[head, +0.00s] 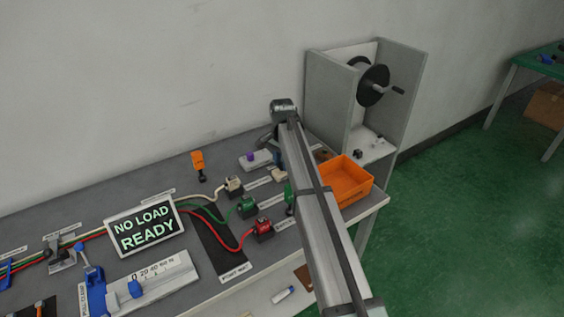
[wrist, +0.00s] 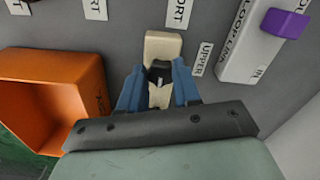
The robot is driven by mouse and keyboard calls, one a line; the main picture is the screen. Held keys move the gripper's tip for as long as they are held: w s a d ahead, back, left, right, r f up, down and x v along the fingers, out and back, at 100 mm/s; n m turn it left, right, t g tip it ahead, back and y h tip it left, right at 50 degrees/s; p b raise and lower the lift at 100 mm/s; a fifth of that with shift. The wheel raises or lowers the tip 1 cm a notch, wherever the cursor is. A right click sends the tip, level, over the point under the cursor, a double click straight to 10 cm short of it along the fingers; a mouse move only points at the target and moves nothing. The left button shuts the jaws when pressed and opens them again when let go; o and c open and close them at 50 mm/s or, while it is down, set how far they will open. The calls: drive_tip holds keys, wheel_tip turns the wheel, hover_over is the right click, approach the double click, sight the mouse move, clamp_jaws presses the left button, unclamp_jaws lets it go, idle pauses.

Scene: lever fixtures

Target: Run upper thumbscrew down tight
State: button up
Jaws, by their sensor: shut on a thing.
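In the wrist view, a cream block (wrist: 163,47) lies beside the UPPER label (wrist: 201,59). A small dark thumbscrew (wrist: 158,74) shows at its near end. The blue fingers of my gripper (wrist: 157,85) stand on both sides of the dark part and are shut on it. Cream also shows below the dark part, between the fingers. How far down the screw sits cannot be told. In the head view, a cream fixture (head: 279,175) shows just left of my arm; my gripper is hidden there.
An orange bin (wrist: 88,72) is close left of my gripper in the wrist view. A pale unit with a purple knob (wrist: 285,23) is at the right. In the head view, green (head: 246,207) and red (head: 263,229) connectors sit nearer, and a grey reel stand (head: 333,105) rises behind.

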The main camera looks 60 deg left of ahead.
idle(0.3)
drive_tip(key=o, duration=1.1)
drive_tip(key=shift+c, duration=0.2)
drive_tip(key=shift+r, duration=0.15)
wheel_tip(320, 180, up, 14)
drive_tip(key=shift+f, duration=0.2)
